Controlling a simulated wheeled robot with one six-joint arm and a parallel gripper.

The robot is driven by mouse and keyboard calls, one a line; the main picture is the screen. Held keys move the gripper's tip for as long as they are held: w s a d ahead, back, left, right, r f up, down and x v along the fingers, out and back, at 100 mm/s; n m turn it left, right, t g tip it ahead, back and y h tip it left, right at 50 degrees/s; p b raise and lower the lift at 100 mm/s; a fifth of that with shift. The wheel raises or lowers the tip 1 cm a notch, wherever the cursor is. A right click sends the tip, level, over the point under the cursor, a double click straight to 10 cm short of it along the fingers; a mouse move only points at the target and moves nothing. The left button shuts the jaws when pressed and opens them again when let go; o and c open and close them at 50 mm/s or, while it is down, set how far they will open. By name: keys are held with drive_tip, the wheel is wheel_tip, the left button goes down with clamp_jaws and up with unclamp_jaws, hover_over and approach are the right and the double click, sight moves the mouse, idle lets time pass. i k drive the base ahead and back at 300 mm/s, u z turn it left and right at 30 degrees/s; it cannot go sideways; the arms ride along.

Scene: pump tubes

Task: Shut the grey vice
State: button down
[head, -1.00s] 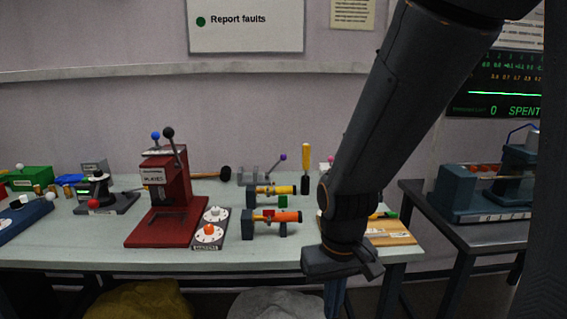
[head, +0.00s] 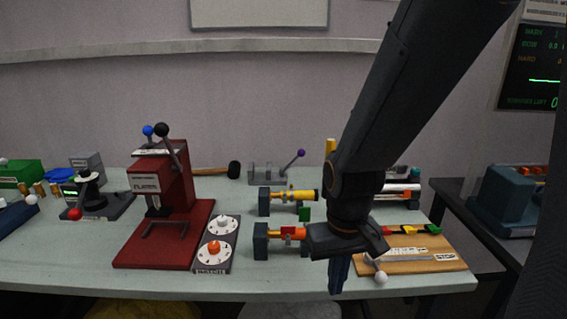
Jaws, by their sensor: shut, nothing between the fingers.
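The grey vice (head: 264,174) stands near the back edge of the table, just right of the black-headed mallet. Its lever leans up to the right and ends in a purple knob (head: 301,153). The gap between its jaws is too small here to tell. My gripper (head: 338,288) is shut and empty, pointing down at the table's front edge. It is well in front of the vice and to its right, touching nothing that I can see. My arm does not cover the vice.
A red press (head: 160,225) stands left of the vice. A wooden board (head: 420,257) lies at right.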

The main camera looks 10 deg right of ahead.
sight(301, 152)
drive_tip(key=k, duration=1.35)
drive_tip(key=u, duration=0.1)
drive_tip(key=i, duration=0.5)
drive_tip(key=u, duration=0.7)
drive_tip(key=i, duration=1.2)
drive_tip(key=z, duration=0.6)
drive_tip(key=i, duration=0.5)
drive_tip(key=z, duration=0.05)
